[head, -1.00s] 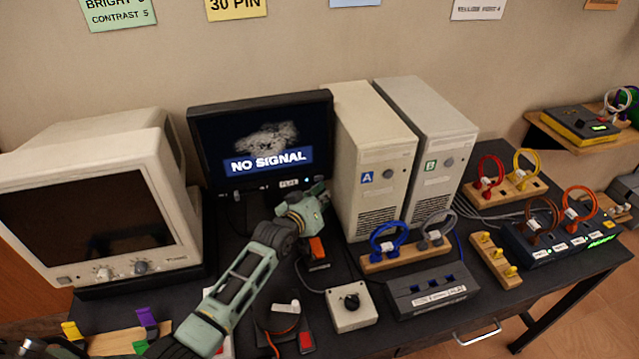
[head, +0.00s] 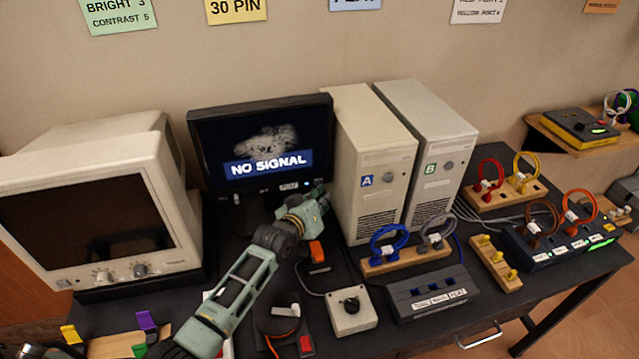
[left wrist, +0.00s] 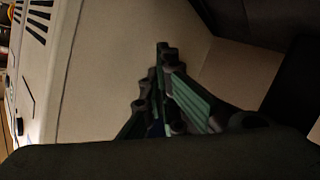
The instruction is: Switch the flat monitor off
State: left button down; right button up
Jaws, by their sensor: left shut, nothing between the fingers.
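The flat monitor (head: 262,120) stands at the back of the table in the head view. Its screen is lit and reads "NO SIGNAL" below a pale grey shape. A small light (head: 307,185) glows on the right of its lower bezel. My left gripper (head: 322,198) is just below the monitor's lower right corner, in front of tower A. Its fingers are shut and empty; whether they touch the bezel cannot be told. In the left wrist view the fingers (left wrist: 152,85) show against a beige surface.
A bulky CRT monitor (head: 90,215) stands left. Towers A (head: 375,160) and B (head: 435,145) stand close on the right. A grey box with a black knob (head: 351,310), an orange switch (head: 317,252) and a blue cable loop on a wooden block (head: 405,260) lie in front.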

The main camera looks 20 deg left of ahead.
pick_arm(q)
jog(key=shift+w, duration=0.1)
dwell(0.3)
jog(key=shift+w+a, duration=0.25)
jog(key=shift+w+a+b, duration=0.1)
jog(key=shift+w+b, duration=0.05)
jog(key=shift+b, duration=0.2)
dwell(0.4)
jog(key=shift+s+d+p, duration=0.35)
jog(key=shift+s+p, duration=0.2)
jog(key=shift+p, duration=0.05)
jog(key=s+d+p, duration=0.1)
jog(key=s+p, duration=0.1)
jog(key=s+d+p, duration=0.2)
jog(key=s, duration=0.1)
jog(key=shift+d+p, duration=0.2)
jog(key=shift+p, duration=0.1)
